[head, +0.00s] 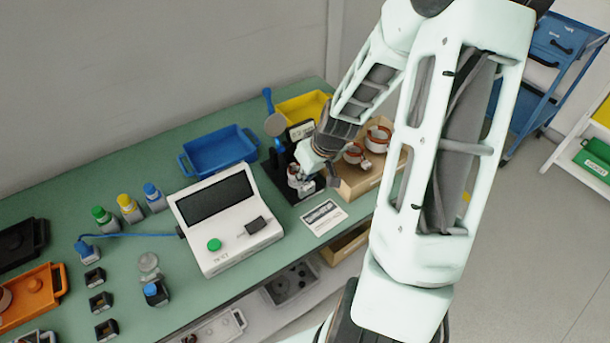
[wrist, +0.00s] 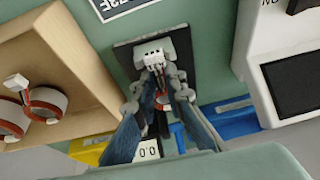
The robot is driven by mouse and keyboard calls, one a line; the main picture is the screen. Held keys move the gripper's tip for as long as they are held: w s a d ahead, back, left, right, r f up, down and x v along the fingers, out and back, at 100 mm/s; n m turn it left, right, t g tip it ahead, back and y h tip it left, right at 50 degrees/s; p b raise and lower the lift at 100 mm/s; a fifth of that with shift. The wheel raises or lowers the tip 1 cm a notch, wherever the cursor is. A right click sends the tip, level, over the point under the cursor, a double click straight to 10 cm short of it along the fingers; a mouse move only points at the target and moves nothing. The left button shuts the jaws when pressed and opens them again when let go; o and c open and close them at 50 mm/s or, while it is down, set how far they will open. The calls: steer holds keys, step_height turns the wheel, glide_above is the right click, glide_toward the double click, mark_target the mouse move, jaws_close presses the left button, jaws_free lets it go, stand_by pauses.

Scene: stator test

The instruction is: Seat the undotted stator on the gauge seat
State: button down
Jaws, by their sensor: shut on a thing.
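My gripper (head: 305,182) is over the black base of the gauge (head: 272,168). In the wrist view, my gripper (wrist: 158,92) is shut on a stator (wrist: 153,60), whose white connector block and a little reddish winding show between the fingers. The black gauge base (wrist: 124,60) lies around and below it. The seat is hidden by the stator and fingers, so I cannot tell if the stator touches it. No dot is visible on the part that shows. Two other stators, (head: 356,154) and (head: 378,136), are in the tan box (head: 358,186).
A blue bin (head: 218,152) and a white test unit (head: 228,222) are to the left. A yellow bin (head: 300,106) is behind. A printed card (head: 324,217) lies in front.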

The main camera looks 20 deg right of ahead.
steer(key=shift+f+b, duration=0.3)
steer(key=shift+f, duration=0.05)
steer(key=c, duration=1.9)
jaws_free()
steer(key=shift+r, duration=0.1)
steer(key=v, duration=1.2)
